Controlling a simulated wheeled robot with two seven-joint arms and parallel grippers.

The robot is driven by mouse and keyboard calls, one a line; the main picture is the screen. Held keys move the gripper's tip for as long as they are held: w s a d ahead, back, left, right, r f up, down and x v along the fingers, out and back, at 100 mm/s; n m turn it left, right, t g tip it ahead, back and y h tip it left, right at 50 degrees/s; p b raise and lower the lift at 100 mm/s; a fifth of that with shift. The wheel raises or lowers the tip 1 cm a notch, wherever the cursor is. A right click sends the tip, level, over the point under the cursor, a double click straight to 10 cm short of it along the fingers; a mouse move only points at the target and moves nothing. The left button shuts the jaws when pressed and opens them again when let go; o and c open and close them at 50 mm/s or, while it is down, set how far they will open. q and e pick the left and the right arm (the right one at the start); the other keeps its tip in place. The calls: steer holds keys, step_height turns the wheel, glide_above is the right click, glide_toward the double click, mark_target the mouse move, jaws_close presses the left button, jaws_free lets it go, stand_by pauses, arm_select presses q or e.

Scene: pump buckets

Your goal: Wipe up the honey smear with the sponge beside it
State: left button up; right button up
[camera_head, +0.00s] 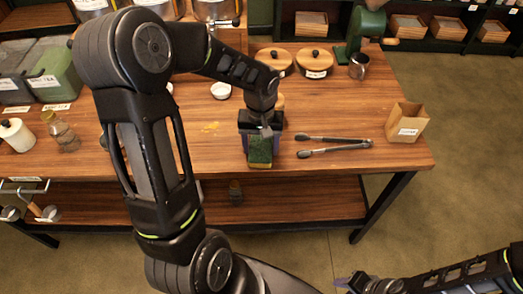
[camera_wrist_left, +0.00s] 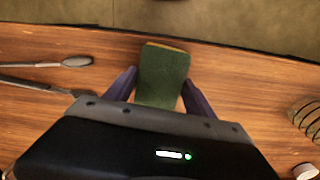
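The sponge (camera_head: 260,158), dark green on top with a yellowish side, lies near the table's front edge. My left gripper (camera_head: 260,143) points down over it, with its purple fingers on either side. In the left wrist view the sponge (camera_wrist_left: 163,75) sits between the two fingertips, with slim gaps of wood showing beside it, so the gripper (camera_wrist_left: 160,82) looks open around it. The honey smear (camera_head: 210,128) is a small yellow patch on the wood, left of the sponge. My right gripper (camera_head: 345,283) is low at the bottom right, off the table; its opening is unclear.
Metal tongs (camera_head: 335,146) lie right of the sponge, close to it. A small white bowl (camera_head: 220,91) sits behind the smear, and lidded round containers (camera_head: 314,62) stand at the back. A glass jar (camera_head: 62,133) is at left.

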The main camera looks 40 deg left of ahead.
mark_target(261, 148)
arm_select(q)
steer(key=c, duration=0.8)
steer(key=shift+o, duration=0.2)
steer(key=shift+r+p, duration=1.75)
steer(key=shift+r, duration=0.75)
